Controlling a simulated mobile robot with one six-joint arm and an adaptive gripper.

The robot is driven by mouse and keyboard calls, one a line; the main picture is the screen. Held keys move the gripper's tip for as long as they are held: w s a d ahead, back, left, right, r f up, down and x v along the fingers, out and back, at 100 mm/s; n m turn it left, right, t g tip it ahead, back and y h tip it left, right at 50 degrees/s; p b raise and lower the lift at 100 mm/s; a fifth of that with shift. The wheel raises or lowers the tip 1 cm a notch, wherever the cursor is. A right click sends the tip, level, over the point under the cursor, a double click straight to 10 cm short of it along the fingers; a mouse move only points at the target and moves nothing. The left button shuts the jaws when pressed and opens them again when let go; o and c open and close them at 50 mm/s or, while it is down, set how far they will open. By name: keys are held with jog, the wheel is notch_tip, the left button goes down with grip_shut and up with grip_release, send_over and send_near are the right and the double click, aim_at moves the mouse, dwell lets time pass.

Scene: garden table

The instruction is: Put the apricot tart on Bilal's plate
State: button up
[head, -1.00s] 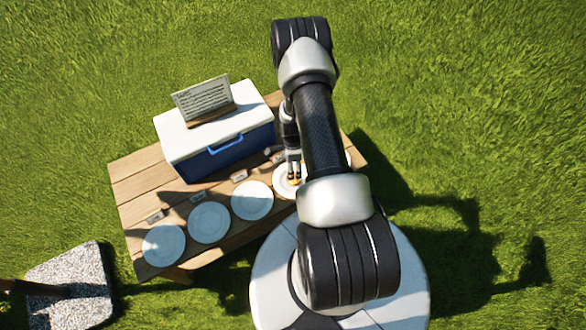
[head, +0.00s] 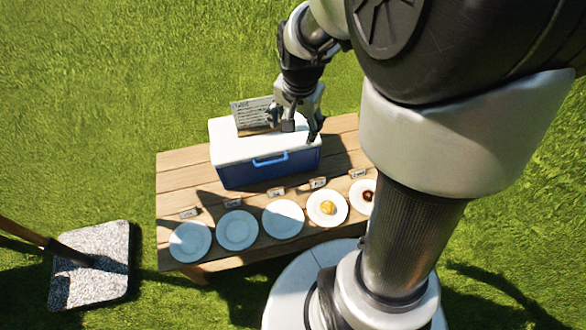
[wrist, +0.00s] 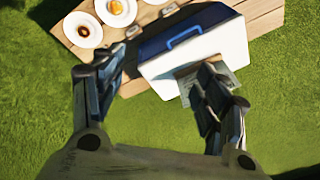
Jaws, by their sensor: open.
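The apricot tart, taken to be the small yellow-orange round (head: 327,208), lies on the fourth plate from the left (head: 316,217). It also shows in the wrist view (wrist: 117,7). Small name cards stand behind the plates, too small to read, so I cannot tell from the lettering which plate is Bilal's. My gripper (head: 300,132) is open and empty, up over the cooler and away from the plates. In the wrist view its fingers (wrist: 160,68) are wide apart with nothing between them.
A blue cooler (head: 265,168) with a white lid stands at the table's back, a sign (head: 255,112) on it. Three empty plates, the nearest (head: 283,219), fill the left front. A dark brown item (head: 368,196) is on the rightmost plate. The wooden table (head: 180,178) has bare boards at left.

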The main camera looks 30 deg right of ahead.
jog(key=s+a+r+n+t, duration=0.1)
jog(key=s+a+r+n, duration=0.4)
jog(key=s, duration=0.4)
jog(key=s+a+r+n+t, duration=0.1)
jog(key=s+a+r+n, duration=0.4)
jog(key=s, duration=0.4)
jog(key=shift+r+n+y, duration=0.3)
jog(key=shift+r+n, duration=0.3)
jog(key=shift+r, duration=0.1)
